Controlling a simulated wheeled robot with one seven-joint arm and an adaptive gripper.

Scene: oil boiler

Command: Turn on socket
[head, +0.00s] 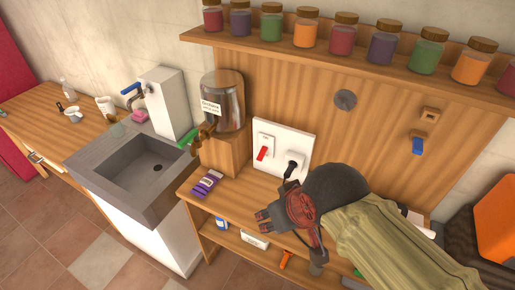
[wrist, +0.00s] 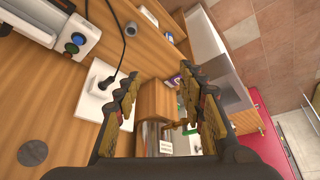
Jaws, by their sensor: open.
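The white socket plate (head: 272,134) is on the wooden back panel, right of the boiler. It has a red rocker switch (head: 262,153) on its left and a black plug (head: 292,167) with a cable on its right. My gripper (head: 264,220) is open and empty, in front of and below the plate. In the wrist view, the open fingers (wrist: 160,84) point past the socket plate (wrist: 97,78), which lies left of them with the plug (wrist: 104,83) in it. The left finger covers part of the plate, and I cannot make out the red switch there.
The metal boiler (head: 225,98) stands on a wooden block (head: 226,150) left of the socket. Purple packets (head: 207,184) lie on the counter. The sink (head: 148,170) is further left. A jar shelf (head: 260,44) runs above. A box with coloured buttons (wrist: 72,42) shows in the wrist view.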

